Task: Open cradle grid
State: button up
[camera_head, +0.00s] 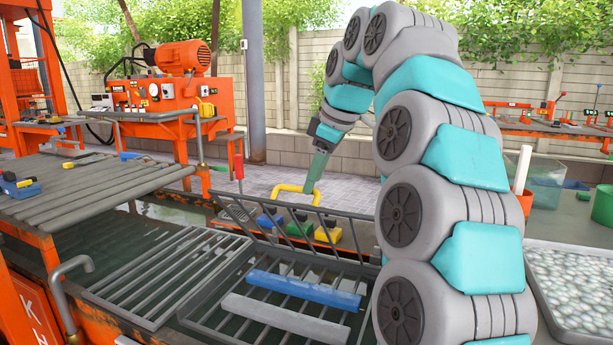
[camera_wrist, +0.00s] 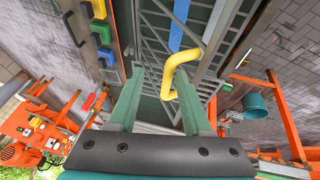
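The cradle grid (camera_head: 345,236) is a grey barred frame with a bent yellow handle (camera_head: 297,190). It stands raised at a tilt along the back of the barred cradle (camera_head: 205,318). A blue bar (camera_head: 305,288) and a grey bar (camera_head: 285,317) lie in the cradle. My gripper (camera_head: 316,178) is at the handle's right end in the head view. In the wrist view, my gripper (camera_wrist: 158,85) has its two green fingers spread apart. The yellow handle (camera_wrist: 178,72) shows between them, nearer the right finger; I cannot tell whether they touch.
Blue (camera_head: 268,220), green (camera_head: 299,228) and yellow (camera_head: 328,233) blocks sit just behind the raised grid. A slatted rack (camera_head: 90,185) stands at left, a pebble tray (camera_head: 575,285) at right. A curved grey pipe (camera_head: 70,268) rises at the front left.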

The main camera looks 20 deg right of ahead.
jog(key=s+d, duration=0.1)
jog(key=s, duration=0.1)
jog(key=s+d+b, duration=0.1)
jog(key=s, duration=0.2)
jog(key=s+d, duration=0.2)
jog(key=s, duration=0.1)
dwell(0.4)
